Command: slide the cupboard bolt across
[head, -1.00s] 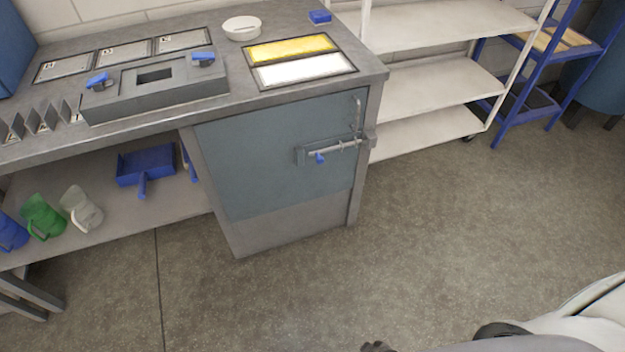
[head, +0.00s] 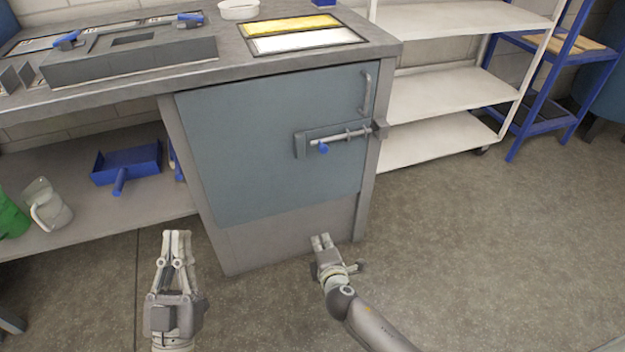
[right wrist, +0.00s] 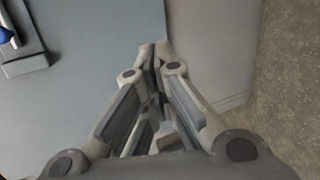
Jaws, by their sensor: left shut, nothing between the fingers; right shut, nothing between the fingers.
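The cupboard bolt (head: 342,136) is a metal rod on a grey plate on the blue-grey cupboard door (head: 260,150). Its blue knob (head: 323,149) hangs at the left part of the rod, and the rod's right end reaches the bracket (head: 380,129) on the door frame. Part of the bolt plate (right wrist: 24,64) and the knob (right wrist: 5,35) show at the upper left of the right wrist view. My right gripper (head: 321,240) is shut and empty, below the bolt near the door's lower panel. My left gripper (head: 177,236) is shut and empty, left of the cupboard.
The worktop (head: 225,62) overhangs the shelf at left, which holds a blue dustpan (head: 127,165) and jugs. A white shelf trolley (head: 440,90) stands right of the cupboard. The floor in front is clear.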

